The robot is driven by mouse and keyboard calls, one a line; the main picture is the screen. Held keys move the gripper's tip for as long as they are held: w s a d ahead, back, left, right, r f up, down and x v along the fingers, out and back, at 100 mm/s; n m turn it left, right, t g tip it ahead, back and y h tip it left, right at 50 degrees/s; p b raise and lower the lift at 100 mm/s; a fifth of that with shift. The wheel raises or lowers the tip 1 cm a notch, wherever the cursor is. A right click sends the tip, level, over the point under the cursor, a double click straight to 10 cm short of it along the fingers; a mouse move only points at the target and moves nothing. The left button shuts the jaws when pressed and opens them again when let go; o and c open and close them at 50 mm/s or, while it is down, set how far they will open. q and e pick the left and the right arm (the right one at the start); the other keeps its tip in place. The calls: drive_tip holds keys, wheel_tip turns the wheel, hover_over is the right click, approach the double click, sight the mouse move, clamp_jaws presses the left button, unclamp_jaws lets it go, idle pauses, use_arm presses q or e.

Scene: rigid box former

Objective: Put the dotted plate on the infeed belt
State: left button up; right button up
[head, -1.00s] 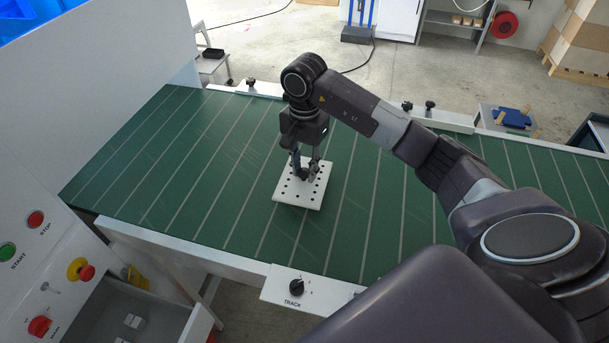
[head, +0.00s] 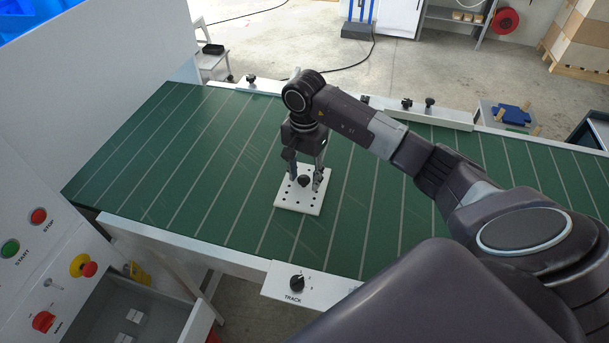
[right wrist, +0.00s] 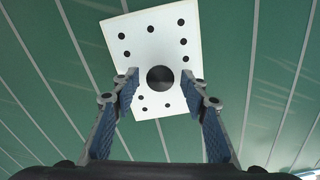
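The dotted plate (head: 286,197) is white with black dots and a black knob (head: 304,181) in its middle. It lies flat on the green infeed belt (head: 225,160). My right gripper (head: 304,178) is above the plate, its fingers spread on either side of the knob. In the right wrist view, the plate (right wrist: 185,22) shows beyond the open fingertips (right wrist: 160,88), with the knob (right wrist: 160,79) between them and clear gaps on both sides. My left gripper is not in view.
A white side rail with a TRACK knob (head: 297,283) runs along the belt's near edge. Black clamp knobs (head: 430,103) stand on the far rail. A control panel with buttons (head: 38,216) is at the left. The belt left of the plate is clear.

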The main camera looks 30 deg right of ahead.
sight(305, 177)
drive_tip(key=shift+r, duration=0.15)
drive_tip(key=shift+w+r, duration=0.1)
drive_tip(key=shift+r, duration=0.2)
wheel_tip(305, 177, up, 11)
drive_tip(key=b, duration=0.3)
drive_tip(key=shift+r, duration=0.2)
drive_tip(key=shift+r, duration=0.1)
